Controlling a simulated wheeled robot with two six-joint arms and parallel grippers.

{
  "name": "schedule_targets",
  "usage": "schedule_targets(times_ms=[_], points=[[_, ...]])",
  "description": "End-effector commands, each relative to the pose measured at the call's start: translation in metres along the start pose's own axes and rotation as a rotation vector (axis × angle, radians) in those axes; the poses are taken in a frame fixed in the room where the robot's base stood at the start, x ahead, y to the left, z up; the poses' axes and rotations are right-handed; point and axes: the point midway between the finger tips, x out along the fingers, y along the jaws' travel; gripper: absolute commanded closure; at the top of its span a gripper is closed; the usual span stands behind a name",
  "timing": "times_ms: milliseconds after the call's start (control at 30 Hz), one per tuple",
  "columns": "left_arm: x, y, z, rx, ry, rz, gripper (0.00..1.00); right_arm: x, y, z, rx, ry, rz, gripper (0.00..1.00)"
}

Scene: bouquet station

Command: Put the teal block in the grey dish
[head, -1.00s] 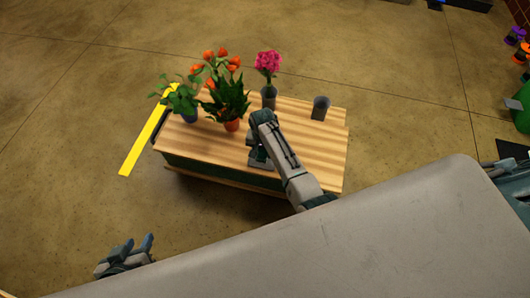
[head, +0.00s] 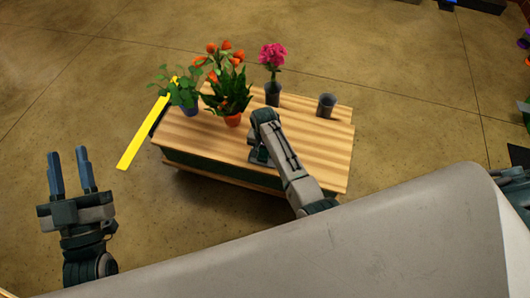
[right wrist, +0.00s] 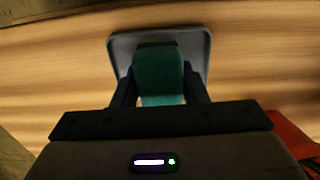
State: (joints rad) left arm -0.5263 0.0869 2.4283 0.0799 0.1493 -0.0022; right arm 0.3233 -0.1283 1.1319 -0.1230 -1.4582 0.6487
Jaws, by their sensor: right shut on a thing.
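The teal block (right wrist: 158,70) is between the fingers of my right gripper (right wrist: 160,88), which is shut on it. The grey dish (right wrist: 119,48) lies on the wooden table top, and the block shows in front of its middle in the right wrist view. I cannot tell whether the block touches the dish. In the head view my right arm hides the block and most of the dish. My left gripper (head: 71,172) is open and empty, its fingers apart, out over the floor left of the table.
On the table (head: 315,155) stand a leafy plant in a blue pot (head: 189,107), orange flowers in an orange pot (head: 232,119), a pink flower in a grey vase (head: 272,94) and an empty grey cup (head: 326,105). A yellow strip (head: 142,140) lies on the floor.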

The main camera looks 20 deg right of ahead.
Motion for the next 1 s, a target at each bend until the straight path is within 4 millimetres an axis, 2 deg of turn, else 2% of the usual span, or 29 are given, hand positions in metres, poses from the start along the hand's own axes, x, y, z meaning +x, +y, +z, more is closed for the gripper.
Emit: schedule_targets(times_ms=[167,533,567,667,1000], points=[[0.003,0.000,-0.014,0.012,0.084,0.004,0.64,0.002,-0.001,0.000,0.000,0.000,0.000,0.82],[0.003,0.000,-0.016,0.012,0.092,0.004,0.64,0.004,-0.001,0.001,0.000,-0.001,0.000,0.82],[0.003,0.000,-0.016,0.013,0.095,0.005,0.64,0.005,-0.001,0.000,0.000,-0.001,0.000,0.59],[0.003,0.000,-0.016,0.013,0.094,0.005,0.64,0.004,-0.001,0.000,0.001,0.000,0.000,0.39],[0.003,0.000,-0.015,0.012,0.090,0.004,0.64,0.002,-0.001,0.000,0.001,0.000,-0.001,0.39]])
